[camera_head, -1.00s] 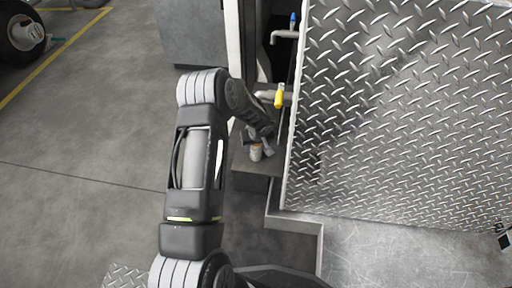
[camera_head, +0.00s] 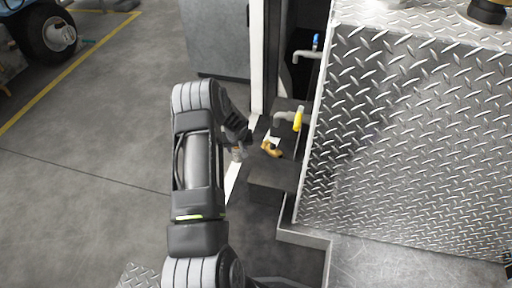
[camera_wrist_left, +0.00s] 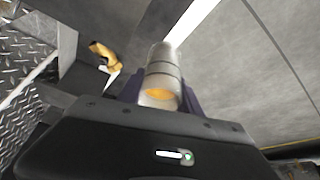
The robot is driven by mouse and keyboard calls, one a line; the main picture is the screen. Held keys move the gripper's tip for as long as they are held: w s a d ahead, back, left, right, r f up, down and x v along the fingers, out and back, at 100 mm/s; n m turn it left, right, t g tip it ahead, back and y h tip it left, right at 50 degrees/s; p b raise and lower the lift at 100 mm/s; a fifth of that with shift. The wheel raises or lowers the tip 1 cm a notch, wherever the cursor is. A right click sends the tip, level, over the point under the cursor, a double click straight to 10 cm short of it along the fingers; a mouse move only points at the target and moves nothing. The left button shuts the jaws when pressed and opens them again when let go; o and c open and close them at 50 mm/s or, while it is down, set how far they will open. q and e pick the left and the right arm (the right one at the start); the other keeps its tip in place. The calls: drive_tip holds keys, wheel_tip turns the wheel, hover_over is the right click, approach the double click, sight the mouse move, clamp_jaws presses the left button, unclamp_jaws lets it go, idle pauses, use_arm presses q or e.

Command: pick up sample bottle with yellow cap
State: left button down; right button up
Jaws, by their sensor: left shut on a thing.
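My left gripper (camera_wrist_left: 159,94) is shut on the sample bottle (camera_wrist_left: 162,60), a pale, greyish cylinder with a yellow-orange patch at its near end in the left wrist view. In the head view the bottle (camera_head: 237,154) is small and partly hidden by the gripper (camera_head: 240,145). There it appears just left of the dark ledge, apart from it. My right gripper is not in view.
A brass-coloured curved piece (camera_head: 271,149) lies on the dark ledge (camera_head: 275,176). A tap with a yellow handle (camera_head: 297,119) and one with a blue handle (camera_head: 315,42) stick out above. The tread-plate box (camera_head: 400,130) blocks the right; open floor (camera_head: 100,150) lies left.

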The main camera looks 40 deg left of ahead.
use_arm(q)
drive_tip(key=shift+s+a+p, duration=0.15)
drive_tip(key=shift+s+a, duration=0.35)
drive_tip(key=shift+a, duration=0.4)
drive_tip(key=shift+s+a+p, duration=0.15)
drive_tip(key=shift+s+a, duration=0.3)
drive_tip(key=shift+a, duration=0.4)
